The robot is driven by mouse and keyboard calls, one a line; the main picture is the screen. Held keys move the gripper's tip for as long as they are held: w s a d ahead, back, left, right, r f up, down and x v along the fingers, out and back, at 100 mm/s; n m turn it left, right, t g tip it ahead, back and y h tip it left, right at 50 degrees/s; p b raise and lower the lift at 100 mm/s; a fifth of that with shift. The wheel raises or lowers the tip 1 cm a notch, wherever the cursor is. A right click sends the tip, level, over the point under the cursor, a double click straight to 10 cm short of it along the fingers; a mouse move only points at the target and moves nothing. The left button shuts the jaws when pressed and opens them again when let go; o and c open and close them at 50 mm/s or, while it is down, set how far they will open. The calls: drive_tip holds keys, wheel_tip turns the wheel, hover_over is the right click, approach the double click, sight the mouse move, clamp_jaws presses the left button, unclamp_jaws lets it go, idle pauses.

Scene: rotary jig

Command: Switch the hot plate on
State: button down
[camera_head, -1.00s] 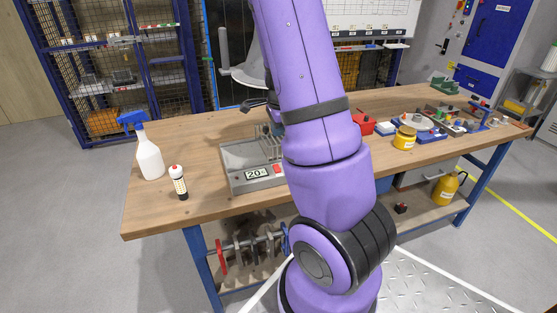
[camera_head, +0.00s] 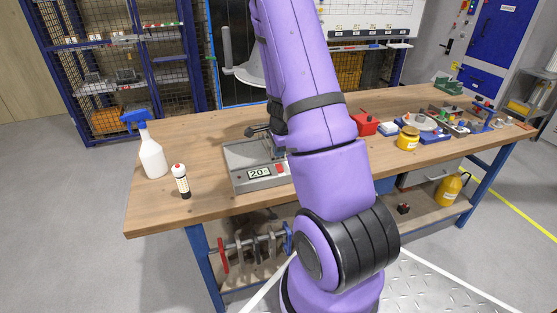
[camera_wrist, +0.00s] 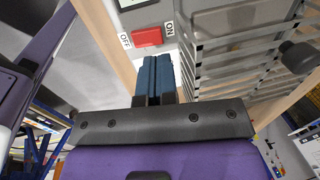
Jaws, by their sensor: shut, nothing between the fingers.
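The hot plate (camera_head: 238,168) is a grey box on the workbench, partly hidden behind my arm in the head view. Its front display (camera_head: 259,174) reads 20. The red switch (camera_head: 281,168) sits to the right of the display. In the wrist view the red switch (camera_wrist: 147,37) lies between the marks OFF on its left and ON on its right. My gripper (camera_wrist: 157,60) is shut and empty. Its blue fingertips are close beside the switch, towards the ON end; I cannot tell whether they touch it. Which way the switch is tipped is unclear.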

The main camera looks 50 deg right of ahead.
sight(279, 167)
drive_tip(key=shift+w+d+f, duration=0.1)
drive_tip(key=shift+w+f, duration=0.1)
drive_tip(key=shift+f, duration=0.95)
drive_tip(key=shift+w+d+f, duration=0.1)
drive_tip(key=shift+w+f, duration=0.05)
drive_tip(key=shift+f, duration=0.95)
drive_tip(key=shift+w+f, duration=0.1)
drive_tip(key=shift+f, duration=0.05)
drive_tip(key=shift+s+a+r, duration=0.25)
drive_tip(key=shift+s+a, duration=0.1)
drive_tip(key=shift+s, duration=0.3)
drive_tip(key=shift+r, duration=0.15)
wheel_tip(279, 167, up, 10)
drive_tip(key=s+a, duration=0.1)
drive_tip(key=shift+s+r, duration=0.15)
drive_tip(key=shift+s, duration=0.15)
